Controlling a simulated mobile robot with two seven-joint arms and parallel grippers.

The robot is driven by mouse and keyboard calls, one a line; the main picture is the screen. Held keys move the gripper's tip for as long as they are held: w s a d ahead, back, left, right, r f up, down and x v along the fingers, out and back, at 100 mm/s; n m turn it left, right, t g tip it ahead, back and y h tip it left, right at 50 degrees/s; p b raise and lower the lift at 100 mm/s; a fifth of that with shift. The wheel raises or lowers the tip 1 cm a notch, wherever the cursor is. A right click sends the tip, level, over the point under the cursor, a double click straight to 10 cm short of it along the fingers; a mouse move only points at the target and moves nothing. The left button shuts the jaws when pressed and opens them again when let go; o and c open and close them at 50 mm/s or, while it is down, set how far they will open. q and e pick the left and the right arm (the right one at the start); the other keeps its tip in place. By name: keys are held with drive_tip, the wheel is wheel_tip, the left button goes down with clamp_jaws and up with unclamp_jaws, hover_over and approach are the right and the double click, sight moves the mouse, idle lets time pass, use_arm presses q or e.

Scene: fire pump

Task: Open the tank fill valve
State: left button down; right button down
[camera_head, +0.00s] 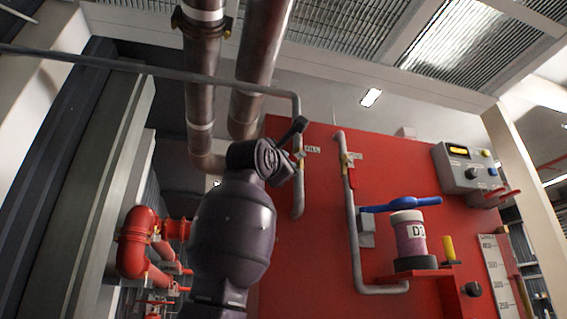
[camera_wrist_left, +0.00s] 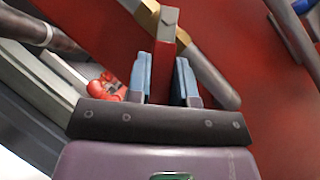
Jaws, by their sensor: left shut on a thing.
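The tank fill valve (camera_head: 300,155) sits on a thin grey pipe beside a "FILL" label (camera_head: 313,149) on the red panel. In the left wrist view its brass body (camera_wrist_left: 188,54) is on the grey pipe, and its red handle (camera_wrist_left: 162,82) stands between the fingers. My left gripper (camera_wrist_left: 164,78) has its blue fingers on either side of this handle, shut on it. In the head view my dark arm and wrist hide most of the left gripper and the handle. My right gripper is in neither view.
A second grey pipe with a brass valve (camera_head: 347,160) runs down the panel to the right. A blue lever-like part (camera_head: 400,205), a pink-filled jar (camera_head: 410,236) and a control box (camera_head: 468,168) are further right. Large pipes (camera_head: 200,90) rise behind my arm.

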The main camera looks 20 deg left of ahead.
use_arm(q)
drive_tip(key=shift+w+f, duration=0.1)
drive_tip(key=shift+f, duration=0.05)
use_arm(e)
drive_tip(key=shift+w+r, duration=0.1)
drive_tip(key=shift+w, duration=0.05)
use_arm(q)
drive_tip(key=c, duration=1)
unclamp_jaws()
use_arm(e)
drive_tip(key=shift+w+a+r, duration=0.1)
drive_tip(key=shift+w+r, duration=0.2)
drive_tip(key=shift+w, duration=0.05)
use_arm(q)
drive_tip(key=shift+s, duration=0.4)
drive_tip(key=b+v, duration=0.2)
drive_tip(key=v, duration=0.8)
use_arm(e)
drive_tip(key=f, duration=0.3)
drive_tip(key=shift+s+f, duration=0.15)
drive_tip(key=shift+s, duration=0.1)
